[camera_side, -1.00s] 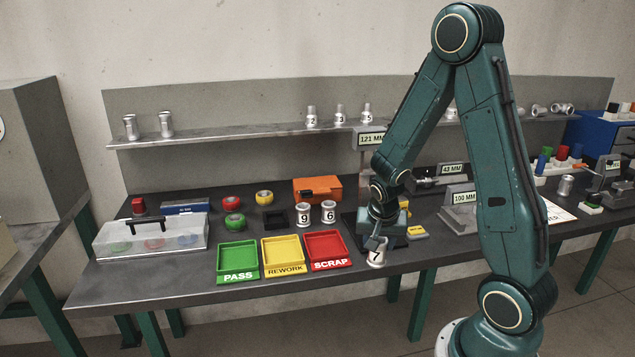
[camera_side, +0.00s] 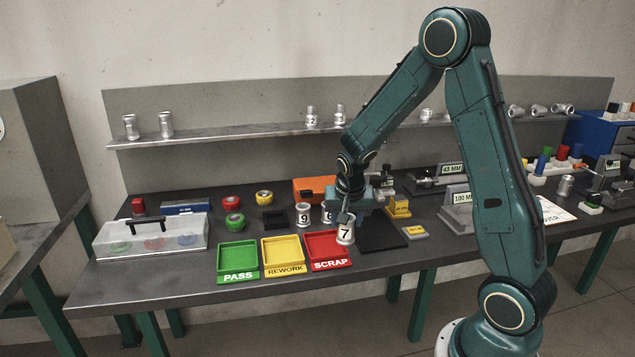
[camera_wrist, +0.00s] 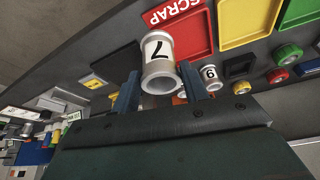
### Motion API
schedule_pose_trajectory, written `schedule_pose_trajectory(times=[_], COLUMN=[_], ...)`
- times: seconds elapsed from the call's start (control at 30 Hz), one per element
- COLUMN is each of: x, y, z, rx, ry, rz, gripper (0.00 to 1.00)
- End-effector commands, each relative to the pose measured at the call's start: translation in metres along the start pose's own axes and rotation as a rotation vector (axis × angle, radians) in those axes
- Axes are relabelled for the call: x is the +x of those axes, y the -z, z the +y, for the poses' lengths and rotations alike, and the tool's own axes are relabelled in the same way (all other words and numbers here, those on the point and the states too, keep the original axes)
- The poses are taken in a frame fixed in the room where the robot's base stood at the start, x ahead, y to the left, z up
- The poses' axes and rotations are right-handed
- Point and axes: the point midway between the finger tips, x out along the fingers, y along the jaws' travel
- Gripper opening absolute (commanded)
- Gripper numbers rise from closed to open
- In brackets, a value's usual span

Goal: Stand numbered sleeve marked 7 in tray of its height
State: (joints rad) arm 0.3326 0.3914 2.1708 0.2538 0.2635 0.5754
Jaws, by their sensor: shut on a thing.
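The sleeve marked 7 (camera_side: 345,233) is a pale metal cylinder with a dark 7 on a white band. My gripper (camera_side: 345,215) is shut on it and holds it up, slightly tilted, by the right edge of the red SCRAP tray. In the wrist view the sleeve (camera_wrist: 159,62) sits between my two fingers, its open end toward the camera. The green PASS tray (camera_side: 238,280), yellow REWORK tray (camera_side: 285,270) and red SCRAP tray (camera_side: 330,265) stand in a row and look empty. The 121 mm sign seen earlier is hidden behind my arm.
Sleeve 9 (camera_side: 303,214) and sleeve 6 (camera_side: 327,213), partly hidden, stand behind the trays. A dark mat (camera_side: 383,237) lies right of the SCRAP tray. A clear lidded box (camera_side: 150,238) stands left. The bench front left of PASS is clear.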

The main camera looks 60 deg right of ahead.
Motion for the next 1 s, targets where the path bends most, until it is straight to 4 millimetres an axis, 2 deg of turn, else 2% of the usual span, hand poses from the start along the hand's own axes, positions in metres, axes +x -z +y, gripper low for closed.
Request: schedule_pose_trajectory(times=[0.03,0.3,0.6,0.8,1.0], x=[-0.004,-0.028,-0.065,-0.089,-0.102], y=[0.009,0.043,0.071,0.082,0.086], z=[-0.012,-0.068,-0.126,-0.154,-0.168], rx=[-0.019,-0.135,-0.27,-0.345,-0.385], ry=[0.013,0.06,0.118,0.149,0.164], rz=[0.005,0.005,0.004,0.006,0.005], gripper=[0.07,0.07,0.07,0.07,0.07])
